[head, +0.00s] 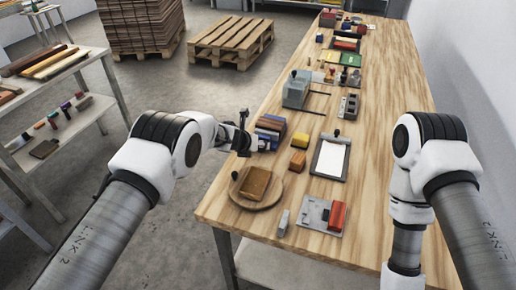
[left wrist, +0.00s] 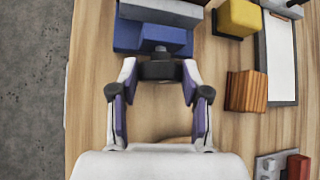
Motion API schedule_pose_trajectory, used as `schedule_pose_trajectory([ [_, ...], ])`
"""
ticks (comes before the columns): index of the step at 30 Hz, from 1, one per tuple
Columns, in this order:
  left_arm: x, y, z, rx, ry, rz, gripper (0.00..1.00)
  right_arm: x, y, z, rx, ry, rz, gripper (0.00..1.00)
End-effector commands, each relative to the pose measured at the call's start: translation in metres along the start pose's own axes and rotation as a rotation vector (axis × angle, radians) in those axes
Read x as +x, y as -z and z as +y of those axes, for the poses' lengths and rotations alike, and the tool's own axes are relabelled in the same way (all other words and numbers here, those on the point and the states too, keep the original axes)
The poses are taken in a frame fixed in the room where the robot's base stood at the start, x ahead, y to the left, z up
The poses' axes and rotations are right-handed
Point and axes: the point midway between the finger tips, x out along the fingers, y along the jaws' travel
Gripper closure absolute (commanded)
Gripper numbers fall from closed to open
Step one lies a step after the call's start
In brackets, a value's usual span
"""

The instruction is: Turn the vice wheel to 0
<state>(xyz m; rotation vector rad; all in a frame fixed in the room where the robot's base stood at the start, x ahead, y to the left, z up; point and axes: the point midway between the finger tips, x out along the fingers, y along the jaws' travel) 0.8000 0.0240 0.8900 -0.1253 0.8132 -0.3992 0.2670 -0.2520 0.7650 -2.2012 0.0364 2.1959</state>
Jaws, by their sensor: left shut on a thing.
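A blue vice (left wrist: 152,35) stands near the left edge of the wooden table; in the head view its blue body (head: 270,127) shows just right of my left gripper (head: 247,133). A dark wheel (left wrist: 160,70) on a short grey spindle sticks out of the vice's near face. In the left wrist view my left gripper (left wrist: 160,75) has its two fingertips on either side of this wheel and is shut on it. Any marks or numbers on the wheel cannot be read. My right arm hangs at the right; its gripper is out of view.
A round wooden board (head: 276,199) with a brown block lies nearer on the table (head: 370,120). A yellow block (head: 300,140), a wooden block (head: 297,160) and a clipboard (head: 331,158) lie right of the vice. A grey machine (head: 297,89) stands beyond.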

Motion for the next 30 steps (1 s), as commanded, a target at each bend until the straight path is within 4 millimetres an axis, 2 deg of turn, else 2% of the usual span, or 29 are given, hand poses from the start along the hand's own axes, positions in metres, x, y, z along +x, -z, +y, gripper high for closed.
schedule_pose_trajectory([
  [9, 0.002, 0.001, 0.001, -0.049, 0.052, -0.002, 0.88, 0.014, 0.000, 0.000, 0.000, 0.000, 0.000, 0.60],
  [30, 0.001, 0.000, 0.001, -0.129, 0.134, -0.001, 0.88, 0.032, 0.000, 0.000, 0.000, 0.000, 0.000, 0.60],
])
